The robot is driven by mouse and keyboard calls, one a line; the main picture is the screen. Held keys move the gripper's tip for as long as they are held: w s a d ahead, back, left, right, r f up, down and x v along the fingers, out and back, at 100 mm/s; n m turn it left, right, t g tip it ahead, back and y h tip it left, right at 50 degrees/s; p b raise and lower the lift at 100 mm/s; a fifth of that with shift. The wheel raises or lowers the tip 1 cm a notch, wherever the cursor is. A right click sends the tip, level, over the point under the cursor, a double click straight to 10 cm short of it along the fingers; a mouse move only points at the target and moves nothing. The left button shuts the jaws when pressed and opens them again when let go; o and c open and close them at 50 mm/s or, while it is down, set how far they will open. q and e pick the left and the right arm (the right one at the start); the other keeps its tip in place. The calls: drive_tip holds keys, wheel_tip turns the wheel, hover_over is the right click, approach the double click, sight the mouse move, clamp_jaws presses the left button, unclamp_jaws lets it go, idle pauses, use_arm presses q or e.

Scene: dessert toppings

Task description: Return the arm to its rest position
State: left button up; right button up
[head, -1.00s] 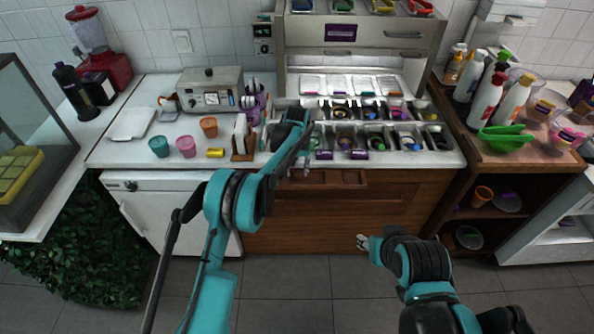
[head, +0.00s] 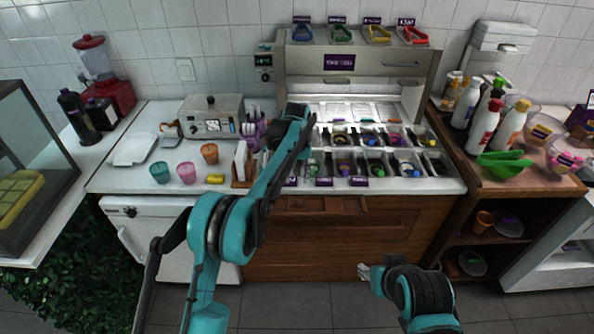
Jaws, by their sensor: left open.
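My left arm (head: 262,208) reaches up from the bottom left, bent at a teal elbow, with its dark wrist (head: 293,118) over the topping station. My left gripper (head: 305,150) is open beside the wrist, above the left part of the topping bins; its fingers are small and mostly hidden by the arm. No held thing shows there. My right arm (head: 425,290) is low at the bottom right, in front of the wooden cabinet. Its gripper (head: 365,271) points left over the floor, clear of the counter; its jaws are too small to read.
Topping bins (head: 408,162) fill the counter's middle. A pink cup (head: 187,173), a teal cup (head: 160,172), an orange cup (head: 209,153) and a yellow item (head: 215,179) stand left of my left arm. Bottles (head: 484,125) and a green bowl (head: 504,160) stand right. Open floor lies below.

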use_arm(q)
drive_tip(key=s+a+r+t, duration=0.2)
drive_tip(key=s+a+r, duration=0.3)
drive_tip(key=s+r, duration=0.25)
drive_tip(key=s+a+r+t, duration=0.1)
drive_tip(key=s+a+r, duration=0.5)
drive_tip(key=s, duration=0.3)
drive_tip(key=s+a+f+t, duration=0.1)
drive_tip(key=s+a+f, duration=0.1)
drive_tip(key=s, duration=0.5)
drive_tip(key=s+a+f+t, duration=0.1)
drive_tip(key=s+a+f, duration=0.1)
drive_tip(key=s, duration=0.5)
drive_tip(key=s+a+f+t, duration=0.1)
drive_tip(key=s+a+f, duration=0.1)
drive_tip(key=s, duration=0.5)
drive_tip(key=shift+a+f+b, duration=0.3)
drive_tip(key=shift+f+b, duration=0.1)
drive_tip(key=shift+f, duration=0.3)
